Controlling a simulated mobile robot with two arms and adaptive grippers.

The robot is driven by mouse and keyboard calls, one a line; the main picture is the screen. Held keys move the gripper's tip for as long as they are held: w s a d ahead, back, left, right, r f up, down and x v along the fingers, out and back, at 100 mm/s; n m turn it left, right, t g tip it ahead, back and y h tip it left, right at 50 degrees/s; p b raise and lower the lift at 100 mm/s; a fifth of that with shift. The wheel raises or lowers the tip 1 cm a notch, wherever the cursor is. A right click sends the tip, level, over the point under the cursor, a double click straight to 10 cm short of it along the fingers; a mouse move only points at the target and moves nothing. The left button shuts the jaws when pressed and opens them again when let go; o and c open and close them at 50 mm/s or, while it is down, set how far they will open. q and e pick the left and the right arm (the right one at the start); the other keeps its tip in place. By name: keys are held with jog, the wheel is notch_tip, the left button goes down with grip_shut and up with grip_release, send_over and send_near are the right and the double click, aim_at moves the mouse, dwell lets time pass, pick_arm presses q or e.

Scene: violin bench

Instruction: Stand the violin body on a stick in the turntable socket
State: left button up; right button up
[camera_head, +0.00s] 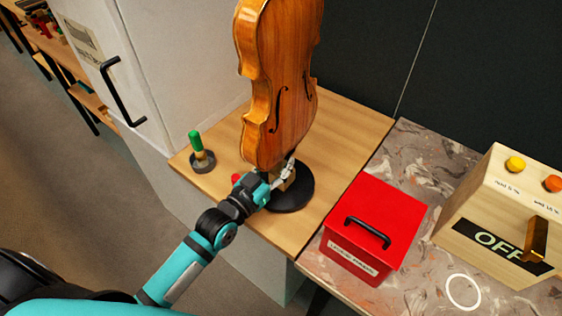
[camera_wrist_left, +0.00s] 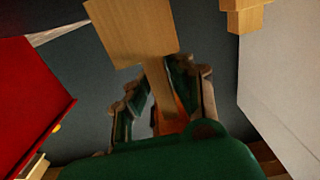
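The violin body (camera_head: 278,95) is orange-brown wood and stands upright over the black round turntable (camera_head: 292,193); its top is cut off by the frame. Its pale wooden stick (camera_wrist_left: 160,85) shows in the left wrist view, running to a pale wooden block (camera_wrist_left: 132,32). My left gripper (camera_head: 284,176) is at the violin's lower end, just above the turntable, with its fingers (camera_wrist_left: 160,75) closed in on both sides of the stick. The gripper partly hides the stick's lower end and the socket, so I cannot tell how deep the stick sits. My right gripper is not in view.
A dark stand with a green-handled tool (camera_head: 198,150) is left of the turntable on the wooden bench (camera_head: 345,125). A red box (camera_head: 375,225) stands close on the right, with a wooden switch box (camera_head: 500,215) marked OFF beyond. A white cabinet (camera_head: 165,60) stands at the left.

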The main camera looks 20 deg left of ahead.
pick_arm(q)
jog(key=o, duration=0.4)
jog(key=shift+c, duration=0.2)
jog(key=v, duration=1.2)
